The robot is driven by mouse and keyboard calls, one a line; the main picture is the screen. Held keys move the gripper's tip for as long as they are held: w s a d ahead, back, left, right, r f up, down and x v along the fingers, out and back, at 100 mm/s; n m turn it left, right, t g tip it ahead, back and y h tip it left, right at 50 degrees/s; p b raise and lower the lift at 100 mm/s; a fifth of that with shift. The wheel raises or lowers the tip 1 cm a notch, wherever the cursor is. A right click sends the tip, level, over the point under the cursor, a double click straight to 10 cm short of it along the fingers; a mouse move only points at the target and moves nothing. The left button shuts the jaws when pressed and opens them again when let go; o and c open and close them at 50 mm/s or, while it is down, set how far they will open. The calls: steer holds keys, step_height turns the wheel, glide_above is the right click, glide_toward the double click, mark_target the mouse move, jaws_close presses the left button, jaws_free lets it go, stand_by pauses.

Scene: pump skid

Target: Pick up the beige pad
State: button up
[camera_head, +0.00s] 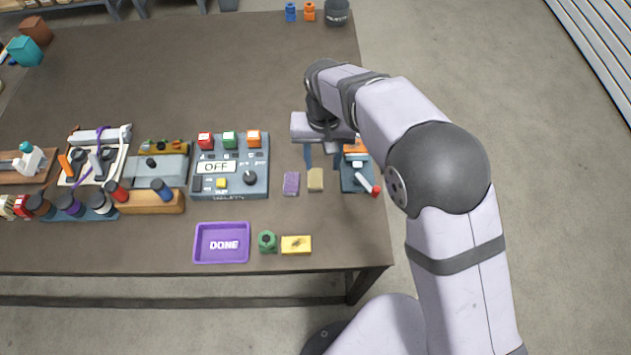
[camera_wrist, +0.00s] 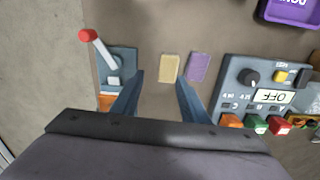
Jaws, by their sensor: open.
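The beige pad (camera_head: 315,180) lies flat on the dark table, just right of a purple pad (camera_head: 291,183). In the wrist view the beige pad (camera_wrist: 169,68) shows ahead of the fingertips, between their lines, with the purple pad (camera_wrist: 198,67) close on its right. My gripper (camera_wrist: 159,80) is open and empty, with its two blue-grey fingers spread.
A blue-grey lever block (camera_head: 352,178) with a red-tipped handle stands right of the beige pad. The OFF control box (camera_head: 262,190) is to the left. A purple DONE tray (camera_head: 222,258), green nut (camera_head: 267,241) and yellow card (camera_head: 296,245) lie nearer the front edge.

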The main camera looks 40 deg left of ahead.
mark_target(315, 177)
steer(key=shift+s+a+f, duration=0.3)
steer(key=shift+s+a, duration=0.25)
steer(key=shift+a+f+p, duration=0.1)
steer(key=shift+f+p, duration=1.7)
steer(key=shift+f, duration=1.85)
steer(key=c, duration=0.8)
